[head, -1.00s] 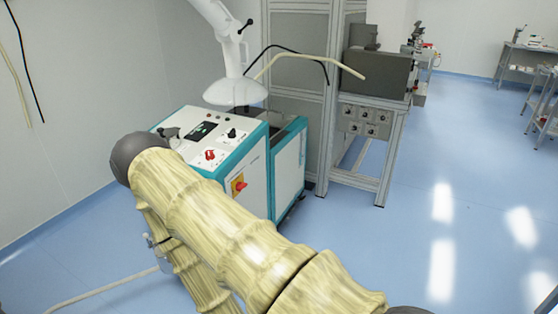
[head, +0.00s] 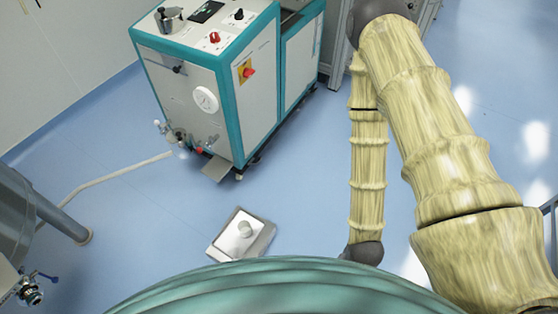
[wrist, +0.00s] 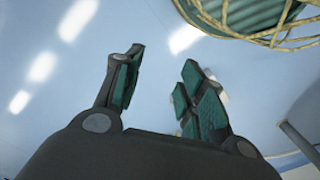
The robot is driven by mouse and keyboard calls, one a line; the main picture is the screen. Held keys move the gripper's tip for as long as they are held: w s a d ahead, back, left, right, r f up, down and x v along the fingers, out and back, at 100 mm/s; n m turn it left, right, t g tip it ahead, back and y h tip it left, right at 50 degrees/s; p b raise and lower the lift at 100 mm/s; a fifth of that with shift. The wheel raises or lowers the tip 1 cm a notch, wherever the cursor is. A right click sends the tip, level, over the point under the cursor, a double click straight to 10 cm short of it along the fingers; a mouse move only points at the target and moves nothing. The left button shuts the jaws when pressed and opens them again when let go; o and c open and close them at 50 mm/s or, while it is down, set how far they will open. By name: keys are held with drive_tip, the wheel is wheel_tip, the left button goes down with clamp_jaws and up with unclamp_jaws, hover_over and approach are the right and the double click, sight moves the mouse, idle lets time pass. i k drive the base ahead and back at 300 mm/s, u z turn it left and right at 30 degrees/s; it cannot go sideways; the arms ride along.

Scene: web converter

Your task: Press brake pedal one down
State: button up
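A grey metal pedal unit (head: 242,234) with a pale round knob on its top lies on the blue floor in the head view, in front of the machine. A small flat grey plate (head: 218,169) sticks out at the machine's foot; I cannot tell whether it is a pedal. The pedal unit is not identifiable in the wrist view.
The white and teal machine (head: 185,90) stands behind the pedal unit, with a pale hose (head: 115,176) running left from it. A grey cylindrical structure (head: 30,215) stands at the left. The floor around the pedal unit is clear.

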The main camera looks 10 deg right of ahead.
sight(256, 160)
drive_tip(key=z, duration=0.55)
drive_tip(key=k, duration=0.65)
drive_tip(key=z, duration=0.45)
drive_tip(key=i, duration=1.1)
drive_tip(key=u, duration=1.1)
drive_tip(key=i, duration=0.5)
drive_tip(key=u, duration=0.55)
